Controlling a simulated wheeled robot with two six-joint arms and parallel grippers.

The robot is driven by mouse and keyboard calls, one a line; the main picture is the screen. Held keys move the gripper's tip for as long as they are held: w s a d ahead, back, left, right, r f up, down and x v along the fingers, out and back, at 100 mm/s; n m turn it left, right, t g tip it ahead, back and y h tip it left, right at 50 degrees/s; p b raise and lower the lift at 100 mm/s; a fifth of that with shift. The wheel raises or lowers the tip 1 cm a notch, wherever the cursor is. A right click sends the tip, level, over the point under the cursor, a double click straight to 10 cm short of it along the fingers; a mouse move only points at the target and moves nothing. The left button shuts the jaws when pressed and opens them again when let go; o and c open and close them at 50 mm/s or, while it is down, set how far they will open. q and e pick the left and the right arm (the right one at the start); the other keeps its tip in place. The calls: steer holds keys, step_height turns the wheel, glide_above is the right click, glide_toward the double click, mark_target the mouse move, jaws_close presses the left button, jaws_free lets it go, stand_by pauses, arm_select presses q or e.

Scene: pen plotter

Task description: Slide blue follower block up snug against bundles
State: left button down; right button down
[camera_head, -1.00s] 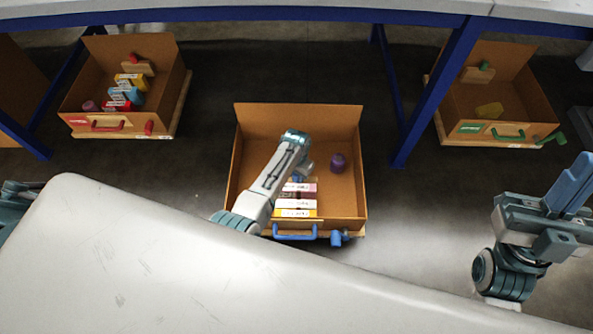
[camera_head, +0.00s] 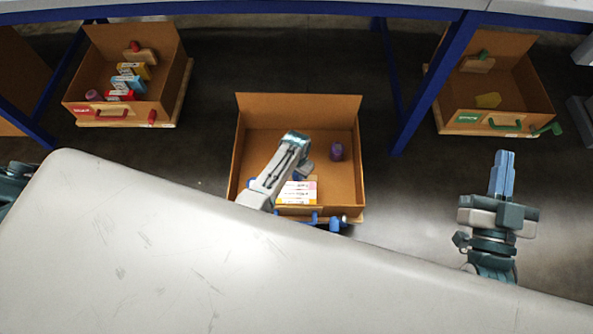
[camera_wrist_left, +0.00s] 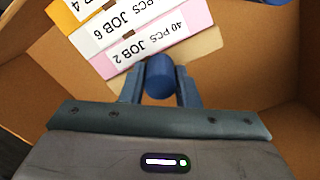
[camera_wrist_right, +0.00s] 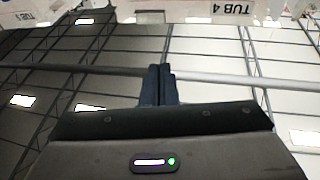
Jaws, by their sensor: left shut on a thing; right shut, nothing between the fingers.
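The bundles (camera_wrist_left: 150,40), banded orange, white and pink with JOB labels, lie side by side in the middle cardboard box (camera_head: 262,140); they also show in the head view (camera_head: 298,192). My left gripper (camera_wrist_left: 160,88) is shut on the blue knob (camera_wrist_left: 159,72) of the follower block. The block's tan body (camera_wrist_left: 200,55) shows partly beside the pink bundle. It looks very close to that bundle; the gripper hides whether they touch all along. My right gripper (camera_head: 503,158) is shut and empty, raised at the right, away from the box.
A purple cylinder (camera_head: 336,151) stands at the right inside the middle box. Red-handled (camera_head: 152,88) and green-handled (camera_head: 470,100) boxes stand far left and right. A white surface (camera_head: 130,240) covers the foreground and hides the middle box's front left. Blue frame legs (camera_head: 437,80) stand behind.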

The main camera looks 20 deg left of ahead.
arm_select(q)
steer(key=c, duration=1.1)
jaws_free()
steer(key=shift+r, duration=0.15)
step_height(320, 180, up, 5)
steer(key=shift+f+p, duration=0.2)
steer(key=shift+p, duration=1)
step_height(320, 180, up, 3)
steer(key=shift+r+p, duration=0.1)
steer(key=shift+p, duration=0.45)
steer(key=shift+r+p, duration=0.35)
steer(key=shift+r, duration=0.95)
arm_select(e)
steer(key=s+f+g, duration=0.4)
steer(key=f+g, duration=0.2)
steer(key=f, duration=0.2)
steer(key=s+a+f+g, duration=0.1)
steer(key=s+f+g, duration=0.4)
steer(key=f, duration=0.4)
steer(key=shift+a+g, duration=0.3)
steer(key=shift+g, duration=0.5)
steer(key=shift+f, duration=0.1)
